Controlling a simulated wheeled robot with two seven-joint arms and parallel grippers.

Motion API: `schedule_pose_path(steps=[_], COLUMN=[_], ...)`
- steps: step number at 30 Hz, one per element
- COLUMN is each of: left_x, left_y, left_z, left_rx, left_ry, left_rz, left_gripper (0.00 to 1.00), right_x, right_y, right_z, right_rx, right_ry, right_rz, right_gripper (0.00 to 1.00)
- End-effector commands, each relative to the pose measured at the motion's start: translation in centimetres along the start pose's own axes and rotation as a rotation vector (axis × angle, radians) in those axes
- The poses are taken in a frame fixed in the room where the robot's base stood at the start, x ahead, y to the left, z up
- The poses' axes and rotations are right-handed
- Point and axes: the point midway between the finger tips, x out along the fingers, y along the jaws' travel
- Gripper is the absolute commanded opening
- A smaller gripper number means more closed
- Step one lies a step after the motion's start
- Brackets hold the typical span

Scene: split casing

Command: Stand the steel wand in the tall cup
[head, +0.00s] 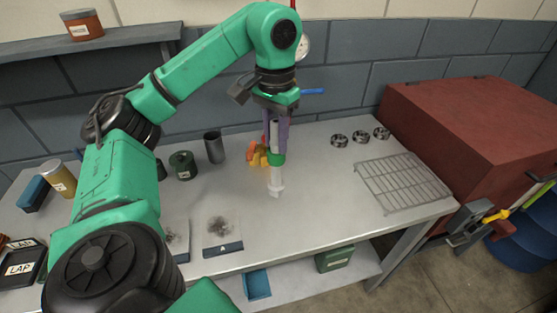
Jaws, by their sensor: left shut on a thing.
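My left gripper (277,142) points straight down over the middle of the bench. It is shut on an upright pale rod with a green band and a whitish lower end, which I take to be the steel wand (276,179). Its upper part is partly hidden by the fingers. The tall cup (214,147), a plain grey metal cylinder, stands upright at the back of the bench, left of the gripper and apart from the wand. My right gripper does not show clearly.
A dark green tin (183,165) stands left of the cup. Orange and yellow pieces (258,156) lie behind the wand. A wire rack (403,182) and several dark rings (360,137) are right, beside a red box (470,125).

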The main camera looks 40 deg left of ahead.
Motion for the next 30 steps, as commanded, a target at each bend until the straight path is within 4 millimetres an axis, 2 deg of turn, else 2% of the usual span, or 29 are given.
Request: schedule_pose_path(steps=[1, 4, 10, 15, 24, 25, 26, 27, 30], left_x=[3.3, 5.8, 8.3, 10.2, 10.6, 10.5, 10.4, 10.4, 10.4], left_y=[0.0, 0.0, 0.0, 0.0, 0.0, 0.0, 0.0, 0.0, 0.0], left_z=[0.1, 0.1, 0.1, 0.1, 0.1, 0.1, 0.1, 0.1, 0.0], left_rx=[0.001, 0.001, 0.0, -0.001, 0.0, 0.0, 0.0, 0.0, 0.0], left_ry=[-0.004, -0.002, -0.001, 0.0, 0.001, 0.001, 0.001, 0.001, 0.001], left_rz=[0.0, 0.0, 0.0, -0.001, 0.0, -0.001, -0.001, -0.001, -0.001], left_gripper=[0.0, 0.0, 0.0, 0.0, 0.0, 0.41, 0.52, 0.59, 0.59], right_x=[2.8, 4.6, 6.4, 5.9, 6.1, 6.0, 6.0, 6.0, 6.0], right_y=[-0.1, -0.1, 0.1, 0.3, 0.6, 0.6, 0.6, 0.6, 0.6], right_z=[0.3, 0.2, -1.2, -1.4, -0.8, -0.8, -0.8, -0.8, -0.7], right_rx=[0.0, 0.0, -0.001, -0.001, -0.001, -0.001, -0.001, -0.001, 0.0], right_ry=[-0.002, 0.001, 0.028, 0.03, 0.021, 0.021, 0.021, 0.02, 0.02], right_rz=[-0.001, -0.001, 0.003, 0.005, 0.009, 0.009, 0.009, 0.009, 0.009], right_gripper=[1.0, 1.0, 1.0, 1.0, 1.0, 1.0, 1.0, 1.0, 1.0])
